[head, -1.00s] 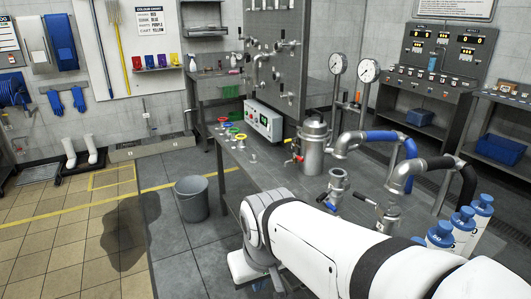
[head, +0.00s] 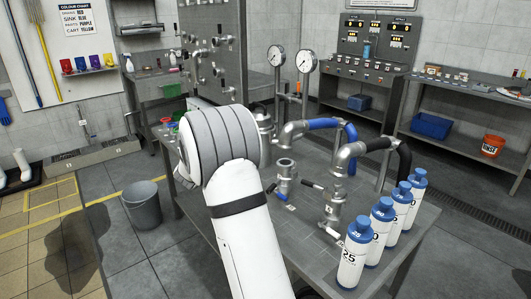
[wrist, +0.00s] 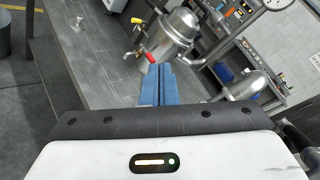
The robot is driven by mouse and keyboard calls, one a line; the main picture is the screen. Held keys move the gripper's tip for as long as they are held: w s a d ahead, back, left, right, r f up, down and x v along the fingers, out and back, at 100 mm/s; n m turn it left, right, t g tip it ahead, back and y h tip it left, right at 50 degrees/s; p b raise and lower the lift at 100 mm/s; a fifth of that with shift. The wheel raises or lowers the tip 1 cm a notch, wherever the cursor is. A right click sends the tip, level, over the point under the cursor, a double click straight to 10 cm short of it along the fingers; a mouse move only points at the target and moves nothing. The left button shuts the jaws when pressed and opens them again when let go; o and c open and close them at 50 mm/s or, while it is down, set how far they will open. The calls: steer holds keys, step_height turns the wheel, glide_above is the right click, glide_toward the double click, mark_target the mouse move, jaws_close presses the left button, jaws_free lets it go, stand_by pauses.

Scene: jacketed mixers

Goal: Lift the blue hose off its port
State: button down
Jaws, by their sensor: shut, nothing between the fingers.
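The blue hose (head: 322,124) shows in the head view, running right from a steel elbow (head: 291,132) and bending down at its far end. The elbow's open-looking lower end faces down above and behind a steel port (head: 285,170) on the bench; I cannot tell what it rests on. In the wrist view a bent steel pipe (wrist: 241,84) lies right of my gripper (wrist: 158,70), whose blue fingers are shut together and empty. They point toward a lidded steel vessel (wrist: 170,40). In the head view my arm hides the gripper.
A black hose (head: 372,143) with its own elbow stands right of the blue one. Several white bottles with blue caps (head: 382,212) line the bench's front right. Two gauges (head: 306,62) rise behind. A grey bucket (head: 142,204) stands on the floor left of the bench (head: 300,235).

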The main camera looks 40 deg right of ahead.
steer(key=s+d+f+m+g+h, duration=0.6)
steer(key=d+f+m+g, duration=0.45)
steer(key=m, duration=0.55)
steer(key=w+d+r+h+p, duration=0.1)
steer(key=d+r+p, duration=0.4)
steer(key=d, duration=0.5)
steer(key=shift+d+m+h, duration=0.3)
steer(key=shift+d, duration=0.1)
steer(key=shift+w, duration=0.1)
